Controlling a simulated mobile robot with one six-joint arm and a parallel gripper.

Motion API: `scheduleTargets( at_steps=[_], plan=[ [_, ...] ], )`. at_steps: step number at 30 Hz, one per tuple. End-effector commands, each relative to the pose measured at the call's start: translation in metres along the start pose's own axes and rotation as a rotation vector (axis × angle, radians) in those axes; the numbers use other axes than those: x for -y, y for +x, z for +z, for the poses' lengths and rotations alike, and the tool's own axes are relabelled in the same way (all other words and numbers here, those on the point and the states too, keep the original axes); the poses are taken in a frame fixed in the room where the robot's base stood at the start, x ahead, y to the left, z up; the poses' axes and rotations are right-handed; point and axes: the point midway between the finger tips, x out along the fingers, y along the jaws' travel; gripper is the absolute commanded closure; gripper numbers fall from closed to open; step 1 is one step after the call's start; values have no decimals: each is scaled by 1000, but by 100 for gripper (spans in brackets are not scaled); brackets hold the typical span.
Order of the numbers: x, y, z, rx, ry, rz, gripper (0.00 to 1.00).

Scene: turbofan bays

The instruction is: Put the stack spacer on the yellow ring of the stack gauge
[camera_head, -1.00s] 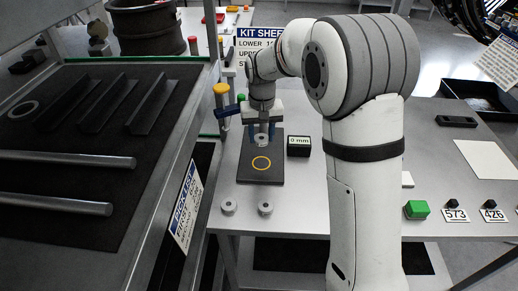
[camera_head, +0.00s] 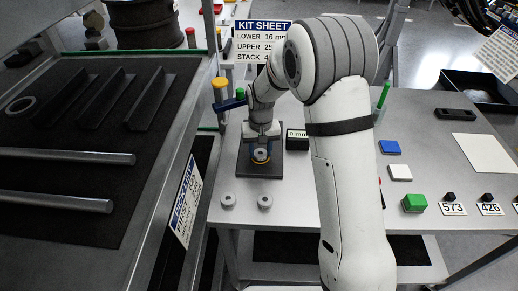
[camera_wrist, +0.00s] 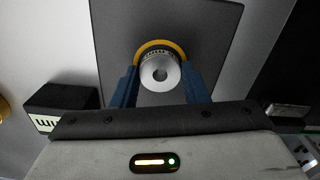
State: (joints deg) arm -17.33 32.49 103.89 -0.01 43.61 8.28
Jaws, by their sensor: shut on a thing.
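My gripper (camera_head: 261,152) is shut on the stack spacer (camera_wrist: 158,70), a silver cylinder with a central hole, held upright between the blue fingers. In the head view the spacer (camera_head: 260,155) is low over the dark plate of the stack gauge (camera_head: 262,172). The yellow ring (camera_wrist: 150,45) on the plate shows behind and around the spacer's upper side in the wrist view. The spacer covers much of the ring. I cannot tell whether the spacer touches the plate.
Two more silver spacers (camera_head: 228,199) (camera_head: 265,202) stand in front of the plate. A black readout box (camera_head: 297,140) is close to the plate's right. A yellow-capped post (camera_head: 219,83) stands at the left.

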Motion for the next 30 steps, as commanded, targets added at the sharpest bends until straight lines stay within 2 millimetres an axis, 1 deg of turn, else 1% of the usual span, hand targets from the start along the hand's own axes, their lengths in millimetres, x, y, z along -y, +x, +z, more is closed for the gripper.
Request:
scheduleTargets(
  at_steps=[5, 6, 13, 14, 20, 24, 26, 30],
  plan=[
    [0, 4, 0, 0, -1, 0, 87],
    [0, 3, 0, 0, -1, 0, 58],
    [1, 2, 0, 0, -1, 0, 39],
    [1, 2, 0, 0, -1, 0, 38],
    [1, 2, 0, 0, -2, 0, 38],
    [1, -5, 0, -2, -2, 0, 38],
    [1, -13, -1, -5, -2, -1, 38],
    [2, -41, -1, -7, -2, -1, 38]
  ],
)
